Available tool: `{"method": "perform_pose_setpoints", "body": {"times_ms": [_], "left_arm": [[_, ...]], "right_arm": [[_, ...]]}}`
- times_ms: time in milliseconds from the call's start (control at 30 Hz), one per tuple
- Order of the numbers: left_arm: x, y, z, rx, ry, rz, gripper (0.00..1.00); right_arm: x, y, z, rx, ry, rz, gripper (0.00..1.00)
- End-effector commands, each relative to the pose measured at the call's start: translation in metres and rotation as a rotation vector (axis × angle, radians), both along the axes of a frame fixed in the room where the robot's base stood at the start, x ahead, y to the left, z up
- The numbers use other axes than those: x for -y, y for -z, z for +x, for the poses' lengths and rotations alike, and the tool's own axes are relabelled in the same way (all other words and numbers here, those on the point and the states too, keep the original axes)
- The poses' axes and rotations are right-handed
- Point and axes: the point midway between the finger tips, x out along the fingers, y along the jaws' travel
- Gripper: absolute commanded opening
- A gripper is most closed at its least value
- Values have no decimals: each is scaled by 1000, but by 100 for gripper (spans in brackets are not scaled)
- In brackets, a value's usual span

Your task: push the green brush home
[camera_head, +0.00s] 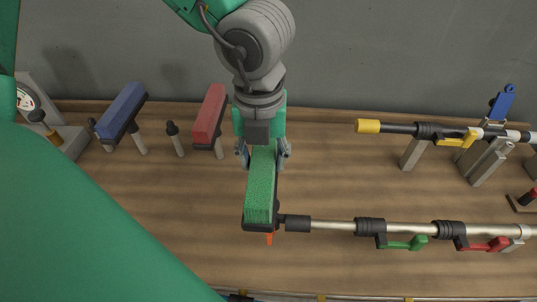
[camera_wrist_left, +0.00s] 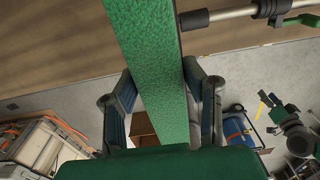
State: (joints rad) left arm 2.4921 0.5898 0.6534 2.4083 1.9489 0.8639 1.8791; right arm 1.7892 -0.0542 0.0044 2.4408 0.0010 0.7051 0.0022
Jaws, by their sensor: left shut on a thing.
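The green brush (camera_head: 262,185) is a long block with green bristles on top and a dark base. My left gripper (camera_head: 263,155) is shut on it, one finger on each long side, near its far end. In the left wrist view the green brush (camera_wrist_left: 152,60) runs between the fingers of my left gripper (camera_wrist_left: 160,90). A silver pole (camera_head: 335,226) lies to the right, its black end (camera_head: 297,223) at the brush's near right side. I cannot tell how far the brush sits on it. A small orange piece (camera_head: 269,239) shows under the brush's near end. My right gripper is not in view.
A blue brush (camera_head: 122,110) and a red brush (camera_head: 209,115) stand on posts at the left. The pole carries a green lever (camera_head: 408,244) and a red lever (camera_head: 486,245). Another pole with a yellow tip (camera_head: 368,126) is at the back right. A grey wall closes the back.

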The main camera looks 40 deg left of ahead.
Motion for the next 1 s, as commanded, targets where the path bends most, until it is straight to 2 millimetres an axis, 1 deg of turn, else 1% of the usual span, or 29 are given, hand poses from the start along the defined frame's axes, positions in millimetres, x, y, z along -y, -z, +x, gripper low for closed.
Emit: {"method": "perform_pose_setpoints", "body": {"times_ms": [100, 400, 800, 1000], "left_arm": [[5, -2, 0, 1, 0, 3, 0], [10, -1, 0, 0, 0, 7, 0], [4, 9, 0, -1, -1, 1, 0], [5, 13, 0, 0, -1, 2, 0]], "right_arm": [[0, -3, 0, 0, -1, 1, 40], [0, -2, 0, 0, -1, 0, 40], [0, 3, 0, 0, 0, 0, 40], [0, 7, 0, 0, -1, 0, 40]]}}
